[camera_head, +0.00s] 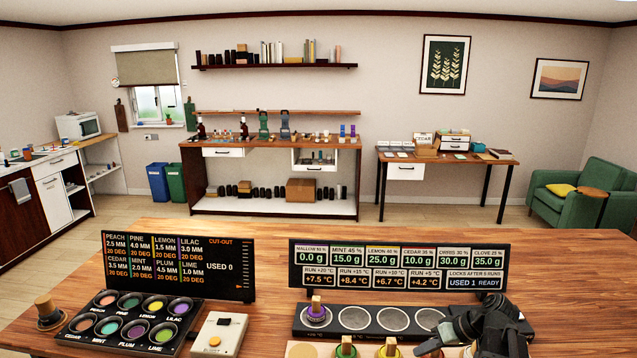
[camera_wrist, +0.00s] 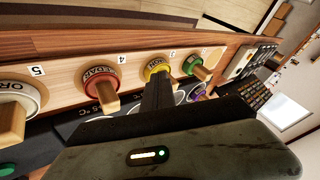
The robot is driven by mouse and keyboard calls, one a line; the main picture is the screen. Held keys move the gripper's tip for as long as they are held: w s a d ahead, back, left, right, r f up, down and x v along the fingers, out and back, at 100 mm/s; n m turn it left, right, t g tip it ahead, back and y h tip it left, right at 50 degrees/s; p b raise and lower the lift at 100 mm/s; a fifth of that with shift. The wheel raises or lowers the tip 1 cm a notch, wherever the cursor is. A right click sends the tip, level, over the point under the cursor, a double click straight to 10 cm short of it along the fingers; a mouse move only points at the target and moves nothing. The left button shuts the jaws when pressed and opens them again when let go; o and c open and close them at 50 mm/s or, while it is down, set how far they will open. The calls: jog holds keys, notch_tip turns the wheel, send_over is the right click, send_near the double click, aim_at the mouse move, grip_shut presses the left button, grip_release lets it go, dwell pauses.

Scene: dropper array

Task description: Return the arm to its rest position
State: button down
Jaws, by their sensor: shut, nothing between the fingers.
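My gripper (camera_head: 452,326) is at the lower right of the head view, low over the right end of the black four-well tray (camera_head: 300,333). In the wrist view my dark fingers (camera_wrist: 158,88) are together with nothing between them, their tips appearing close to the yellow-ringed dropper (camera_wrist: 157,70); I cannot tell whether they touch. In the wrist view, red (camera_wrist: 101,84), green (camera_wrist: 196,66) and white (camera_wrist: 20,105) ringed droppers sit in a numbered wooden rack (camera_wrist: 62,80).
A display board (camera_head: 398,268) stands behind the tray, another (camera_head: 178,266) to the left. A palette of coloured wells (camera_head: 90,342), a wooden-topped knob (camera_head: 47,313) and a beige button box (camera_head: 217,334) are at the left. The wooden tabletop (camera_head: 270,262) is bare between the boards.

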jog(key=s+a+f+g+h, duration=0.2)
jog(key=a, duration=0.7)
jog(key=s+a+f+g+h, duration=0.2)
jog(key=s+a+f, duration=0.1)
jog(key=a, duration=0.7)
jog(key=d+m+h, duration=0.1)
jog(key=d+m, duration=0.1)
jog(key=d, duration=0.1)
jog(key=d+m+h, duration=0.1)
jog(key=shift+s+d+h, duration=0.3)
jog(key=shift+s+d, duration=0.05)
